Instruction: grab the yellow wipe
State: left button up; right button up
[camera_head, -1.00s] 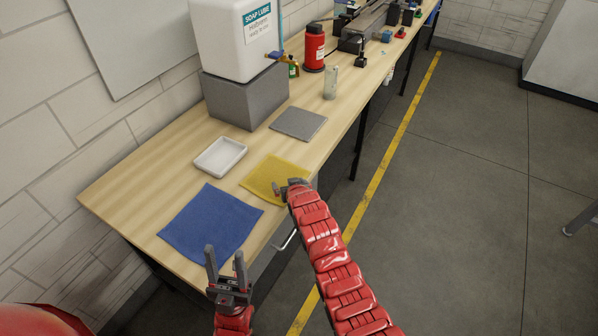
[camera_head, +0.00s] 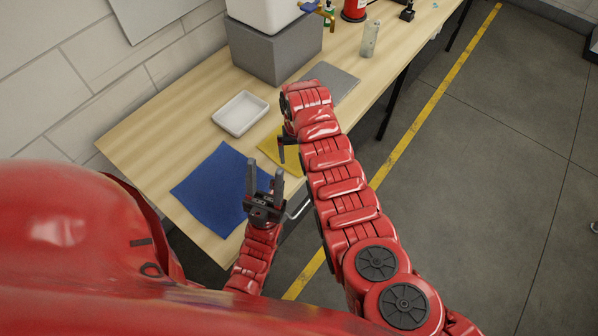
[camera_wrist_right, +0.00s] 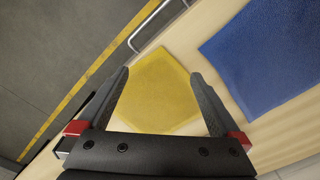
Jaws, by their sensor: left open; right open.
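The yellow wipe (camera_head: 270,149) lies flat on the wooden bench near its front edge, partly hidden by my right arm in the head view. In the right wrist view the yellow wipe (camera_wrist_right: 158,95) shows between the two fingers. My right gripper (camera_wrist_right: 160,76) is open and empty, pointing down above the wipe; I see no contact. In the head view it is mostly hidden behind its own wrist. My left gripper (camera_head: 265,170) is open and empty, fingers up, in front of the blue cloth by the bench's front edge.
The blue cloth (camera_head: 212,190) lies left of the wipe; it also shows in the wrist view (camera_wrist_right: 265,55). A white tray (camera_head: 240,113) and a grey cloth (camera_head: 335,82) lie farther back. A grey block (camera_head: 270,50) carries a white container. A handle (camera_wrist_right: 150,25) sits at the bench edge.

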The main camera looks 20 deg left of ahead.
aim_at(298, 173)
notch_tip(298, 173, down, 6)
jog(key=b, duration=0.4)
jog(key=shift+w+f, duration=0.1)
jog(key=shift+f, duration=0.15)
jog(key=shift+f, duration=0.2)
jog(key=shift+r, duration=0.1)
jog(key=shift+c, duration=1.1)
grip_shut()
